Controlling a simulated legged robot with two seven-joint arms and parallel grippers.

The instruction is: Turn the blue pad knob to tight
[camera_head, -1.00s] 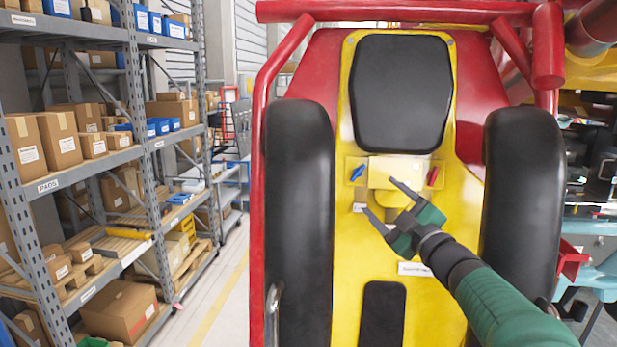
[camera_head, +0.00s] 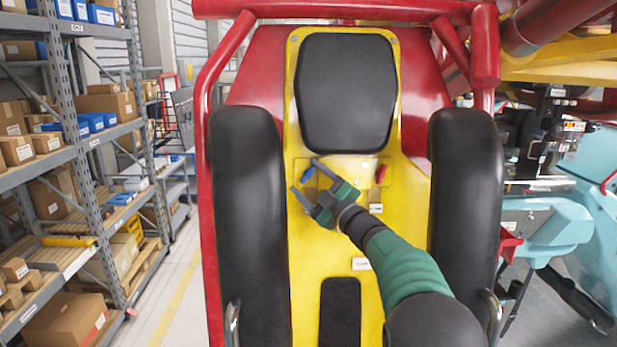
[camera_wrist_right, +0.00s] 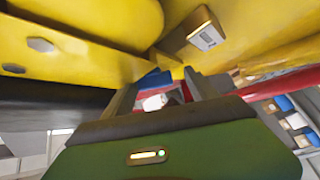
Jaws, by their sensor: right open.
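The blue pad knob (camera_head: 307,173) sits at the left side of the panel below the black pad on the yellow seat back (camera_head: 300,270). My right gripper (camera_head: 303,175) is open, with its fingertips on either side of the blue knob in the head view. In the right wrist view a blue part, apparently the knob (camera_wrist_right: 153,78), shows between the fingers, partly hidden; I cannot tell whether they touch it. A red knob (camera_head: 381,173) sits at the panel's right side. My left gripper is not in view.
A black pad (camera_head: 347,92) is above the panel. Thick black side bolsters (camera_head: 247,210) and (camera_head: 466,210) flank the seat, inside a red frame (camera_head: 340,9). A small labelled block (camera_head: 376,208) is below the red knob. Shelves with boxes stand at the left.

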